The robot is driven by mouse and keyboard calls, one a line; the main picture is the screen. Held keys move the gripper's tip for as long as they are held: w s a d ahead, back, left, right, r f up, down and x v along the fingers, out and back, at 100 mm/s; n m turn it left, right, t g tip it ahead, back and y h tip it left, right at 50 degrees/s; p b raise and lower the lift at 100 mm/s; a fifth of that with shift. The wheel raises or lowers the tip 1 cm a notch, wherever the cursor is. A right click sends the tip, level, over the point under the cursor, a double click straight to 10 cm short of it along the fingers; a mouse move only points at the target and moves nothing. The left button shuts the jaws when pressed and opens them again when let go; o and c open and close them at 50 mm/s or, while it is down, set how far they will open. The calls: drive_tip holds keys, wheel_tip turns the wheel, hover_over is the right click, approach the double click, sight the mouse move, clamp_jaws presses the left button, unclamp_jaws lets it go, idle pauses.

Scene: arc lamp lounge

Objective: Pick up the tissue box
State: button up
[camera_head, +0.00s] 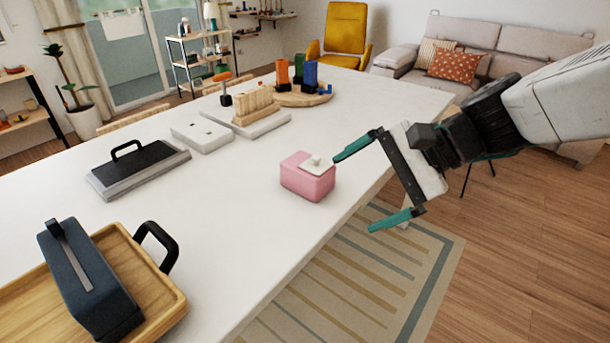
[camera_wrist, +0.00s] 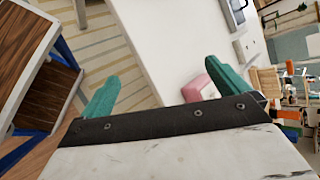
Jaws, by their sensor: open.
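The tissue box (camera_head: 306,182) is pink with a white top and a white tuft. It sits upright on the white table (camera_head: 228,232), near the table's right edge. My gripper (camera_head: 368,190) is open and empty, just right of the box, with its teal fingers apart. One fingertip is close to the box's upper right side; I cannot tell whether it touches. In the wrist view the tissue box (camera_wrist: 200,88) shows beside one finger, partly hidden behind it.
A wooden tray (camera_head: 165,292) with a dark blue case (camera_head: 88,285) stands at the near left. A black-topped grey board (camera_head: 138,168), a white slab (camera_head: 203,135) and a round wooden board (camera_head: 300,98) with coloured cups lie farther back. The table around the box is clear.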

drive_tip(key=w+a+f+m+t+y, duration=0.2)
drive_tip(key=w+a+m, duration=0.2)
drive_tip(key=w+m, duration=0.4)
drive_tip(key=m+t+h, duration=0.1)
drive_tip(key=m+t, duration=0.4)
drive_tip(key=m, duration=0.4)
approach(308, 161)
drive_tip(key=x, duration=0.2)
drive_tip(key=shift+w+a+f, duration=0.1)
drive_tip(key=shift+a+f, duration=0.05)
drive_tip(key=shift+f, duration=0.2)
drive_tip(key=shift+x, duration=0.95)
drive_tip(key=x, duration=0.5)
drive_tip(key=shift+w+a, duration=0.25)
drive_tip(key=shift+a, duration=0.1)
drive_tip(key=c, duration=1.2)
drive_tip(key=shift+r, duration=0.1)
